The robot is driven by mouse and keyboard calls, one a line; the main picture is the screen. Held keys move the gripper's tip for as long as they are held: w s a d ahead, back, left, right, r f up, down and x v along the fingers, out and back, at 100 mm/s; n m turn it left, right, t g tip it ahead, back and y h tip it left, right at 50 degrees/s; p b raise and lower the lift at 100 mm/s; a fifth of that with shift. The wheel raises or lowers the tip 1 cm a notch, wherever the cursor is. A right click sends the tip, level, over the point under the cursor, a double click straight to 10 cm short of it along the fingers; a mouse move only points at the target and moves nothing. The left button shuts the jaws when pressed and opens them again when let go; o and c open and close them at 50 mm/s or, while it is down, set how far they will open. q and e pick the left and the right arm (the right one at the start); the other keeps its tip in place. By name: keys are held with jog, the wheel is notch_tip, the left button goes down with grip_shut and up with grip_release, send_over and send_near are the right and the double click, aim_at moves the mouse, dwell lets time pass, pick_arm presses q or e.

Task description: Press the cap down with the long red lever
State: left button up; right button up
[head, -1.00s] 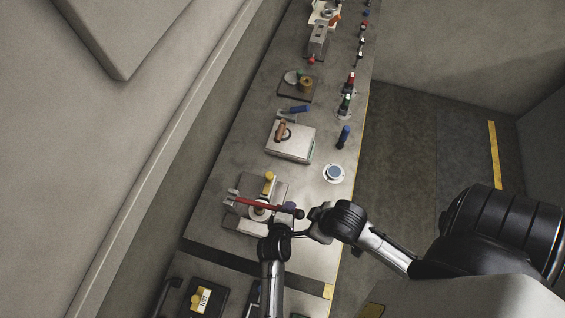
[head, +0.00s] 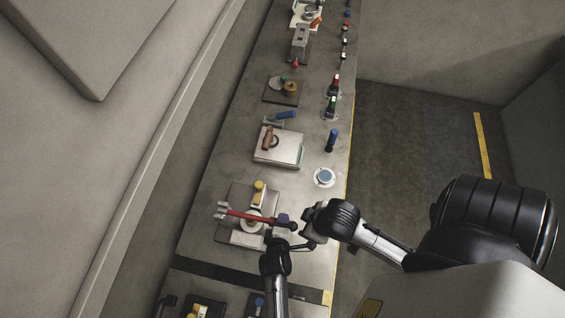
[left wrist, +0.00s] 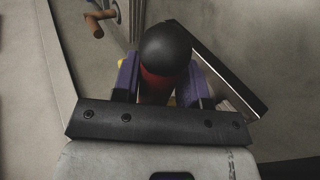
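The long red lever (head: 246,215) lies across a fixture on a grey plate, from a fork at its left to a black knob (head: 293,226) at its right end. Its middle passes over a round pale part (head: 251,226), likely the cap; the lever partly hides it. My left gripper (head: 284,219) is at the knob end. In the left wrist view, its purple fingers (left wrist: 163,85) stand on both sides of the red bar just behind the black knob (left wrist: 166,52). A gap shows at the right finger; the knob hides part. My right gripper is hidden behind its wrist.
A yellow knob (head: 259,185) stands just behind the lever. A metal box (head: 279,150) with a brown handle, a blue round button (head: 325,177) and a dark blue post (head: 332,140) stand farther along. My right wrist is close to the lever's knob end.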

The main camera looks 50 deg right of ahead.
pick_arm(q)
jog(key=shift+o, duration=0.7)
jog(key=shift+f, duration=0.25)
jog(key=shift+o, duration=1.3)
jog(key=shift+r, duration=0.15)
jog(key=v, duration=1.3)
jog(key=shift+s+a+r, duration=0.15)
jog(key=shift+a, duration=0.2)
